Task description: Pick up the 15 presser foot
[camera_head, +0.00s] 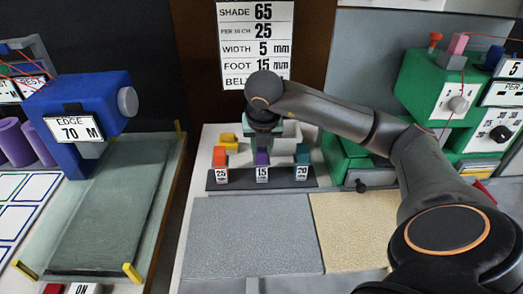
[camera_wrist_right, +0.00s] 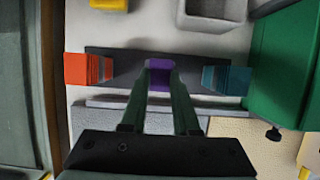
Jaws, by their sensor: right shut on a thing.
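The purple 15 presser foot (camera_head: 262,158) is at the middle of a dark rack (camera_head: 240,185), behind a label reading 15. It stands between an orange foot (camera_head: 219,157) labelled 25 and a teal foot (camera_head: 302,154) labelled 20. My right gripper (camera_head: 262,143) comes down over the purple foot from above. In the right wrist view its two fingers (camera_wrist_right: 159,88) are shut on the purple foot (camera_wrist_right: 159,76). I cannot tell whether the foot is clear of the rack. My left gripper is not in view.
A sign (camera_head: 256,40) at the back reads foot 15 mm. A grey open box (camera_wrist_right: 212,12) and a yellow piece (camera_wrist_right: 108,4) lie behind the rack. A green machine (camera_head: 440,95) stands right, a blue one (camera_head: 75,105) left. The grey mat (camera_head: 250,235) in front is clear.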

